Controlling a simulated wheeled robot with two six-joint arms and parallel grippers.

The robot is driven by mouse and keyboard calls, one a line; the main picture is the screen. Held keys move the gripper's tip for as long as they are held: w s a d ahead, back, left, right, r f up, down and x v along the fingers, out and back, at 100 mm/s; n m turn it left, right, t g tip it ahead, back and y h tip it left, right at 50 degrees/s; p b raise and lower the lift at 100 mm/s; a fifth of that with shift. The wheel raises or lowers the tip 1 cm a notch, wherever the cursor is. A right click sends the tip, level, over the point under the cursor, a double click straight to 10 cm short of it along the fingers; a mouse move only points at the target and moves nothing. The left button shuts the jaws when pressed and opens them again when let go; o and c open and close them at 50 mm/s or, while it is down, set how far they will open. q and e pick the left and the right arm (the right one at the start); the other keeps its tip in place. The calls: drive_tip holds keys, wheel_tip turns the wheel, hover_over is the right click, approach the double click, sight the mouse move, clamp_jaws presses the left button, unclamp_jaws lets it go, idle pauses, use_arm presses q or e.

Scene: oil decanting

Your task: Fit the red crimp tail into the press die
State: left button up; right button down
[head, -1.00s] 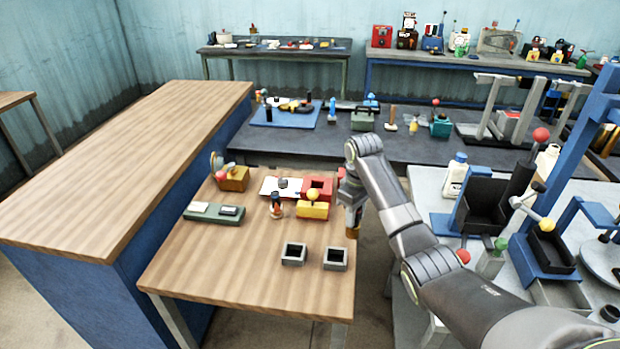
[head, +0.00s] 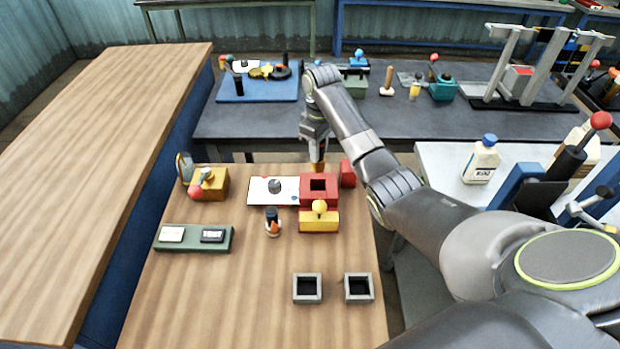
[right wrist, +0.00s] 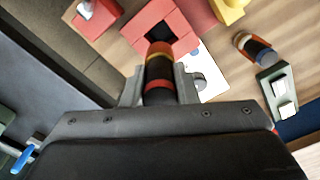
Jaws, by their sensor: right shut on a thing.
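My right gripper (head: 316,142) is shut on the crimp tail (head: 318,167), a dark cylinder pointing down with an orange-brown tip. In the right wrist view the crimp tail (right wrist: 159,68) shows red and yellow bands between the fingers. The press die, a red block (head: 319,198) with a dark square opening, stands at the table's far edge. The tip is just behind the die in the head view and overlaps its edge (right wrist: 183,44) in the right wrist view. I cannot tell the gap between them. The opening looks empty. My left gripper is not in view.
A yellow block (head: 318,226) with a knob stands in front of the die. A smaller red block (head: 347,173) stands right of it, a white card (head: 262,190) left. Two grey square sockets (head: 307,300) (head: 358,299) are nearer. The front left of the table is clear.

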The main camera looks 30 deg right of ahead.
sight(320, 160)
drive_tip(key=f, duration=0.1)
drive_tip(key=f+p, duration=0.1)
drive_tip(key=f, duration=0.3)
drive_tip(key=shift+s, duration=0.4)
wheel_tip(320, 160, down, 4)
drive_tip(key=shift+w+r+p, duration=0.1)
drive_tip(key=shift+w+p, duration=0.05)
drive_tip(key=shift+p, duration=0.25)
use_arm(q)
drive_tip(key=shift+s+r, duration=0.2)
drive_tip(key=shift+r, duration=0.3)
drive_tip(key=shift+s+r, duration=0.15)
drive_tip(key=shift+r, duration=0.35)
use_arm(e)
drive_tip(key=shift+f, duration=0.3)
drive_tip(key=shift+f, duration=0.15)
drive_tip(key=c, duration=1.1)
unclamp_jaws()
drive_tip(key=shift+c, duration=0.2)
